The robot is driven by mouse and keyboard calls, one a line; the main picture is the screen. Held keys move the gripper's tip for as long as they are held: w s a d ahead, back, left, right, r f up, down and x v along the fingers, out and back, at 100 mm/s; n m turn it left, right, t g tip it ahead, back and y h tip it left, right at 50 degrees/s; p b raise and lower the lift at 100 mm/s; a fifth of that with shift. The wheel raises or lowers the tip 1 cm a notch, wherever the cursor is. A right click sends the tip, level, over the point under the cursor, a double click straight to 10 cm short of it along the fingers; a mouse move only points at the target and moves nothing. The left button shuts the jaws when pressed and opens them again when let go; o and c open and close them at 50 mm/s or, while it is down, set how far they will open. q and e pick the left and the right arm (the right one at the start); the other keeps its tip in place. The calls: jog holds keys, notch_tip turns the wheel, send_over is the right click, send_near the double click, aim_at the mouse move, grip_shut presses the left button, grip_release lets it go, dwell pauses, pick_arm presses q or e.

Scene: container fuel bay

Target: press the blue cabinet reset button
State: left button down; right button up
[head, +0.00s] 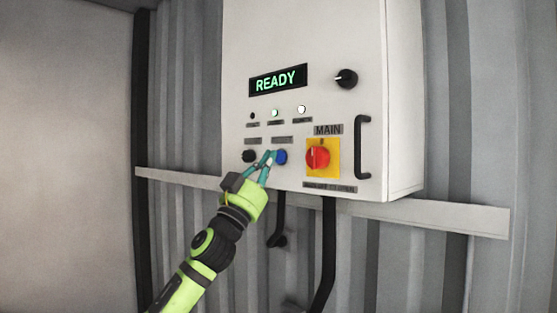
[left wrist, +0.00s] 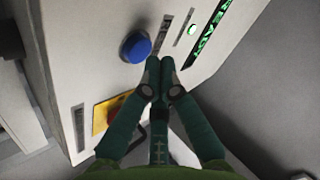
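The blue reset button (head: 281,157) is on the lower front of the white cabinet (head: 235,60). It also shows as a round blue knob in the left wrist view (left wrist: 136,46). My left gripper (head: 269,155) is just left of the button in the head view. In the left wrist view its fingertips (left wrist: 160,64) are together with nothing between them, beside the button and apart from it in the picture. Their exact distance to the panel is hard to tell. The display (head: 278,82) reads READY in green. My right gripper is not in view.
A black button (head: 249,156) lies left of the blue one, and a red switch on a yellow plate (head: 318,157) lies right. A black knob (head: 346,78), small lamps (head: 275,112) and a black handle (head: 363,148) share the panel. A rail (head: 450,217) runs along the corrugated wall.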

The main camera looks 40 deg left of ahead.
pick_arm(q)
jog(key=shift+s, duration=0.2)
jog(key=s+b, duration=0.1)
jog(key=s, duration=0.1)
jog(key=s+b, duration=0.1)
jog(key=s, duration=0.1)
jog(key=shift+s+a+b, duration=0.2)
jog(key=shift+s+b, duration=0.15)
jog(key=shift+s, duration=0.05)
dwell(0.4)
jog(key=s+b, duration=0.6)
jog(key=s, duration=0.1)
jog(key=shift+a, duration=0.3)
